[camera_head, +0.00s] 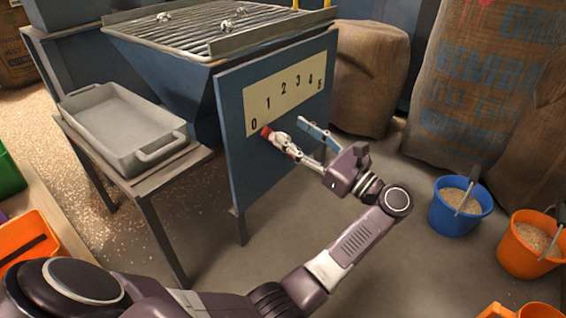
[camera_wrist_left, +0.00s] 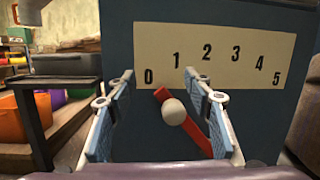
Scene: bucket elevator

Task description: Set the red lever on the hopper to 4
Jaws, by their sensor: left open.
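The red lever (camera_wrist_left: 195,136) is on the blue front panel of the hopper (camera_head: 236,160). In the left wrist view it slants up to the left, with its upper end just below and right of the 0 on the scale. A pale round knob (camera_wrist_left: 174,112) stands out from it. In the head view only a bit of red (camera_head: 266,131) shows near the 0. My left gripper (camera_wrist_left: 160,75) is open, with its blue-padded fingers on either side of the knob. The right finger partly covers the lever's lower part. My right gripper is not in view.
A cream scale plate (camera_head: 285,97) reads 0 to 5. A grey tray (camera_head: 110,122) stands on a stand left of the panel. A blue bucket (camera_head: 458,208), an orange bucket (camera_head: 527,245) and sacks (camera_head: 370,80) stand to the right. Open floor lies before the panel.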

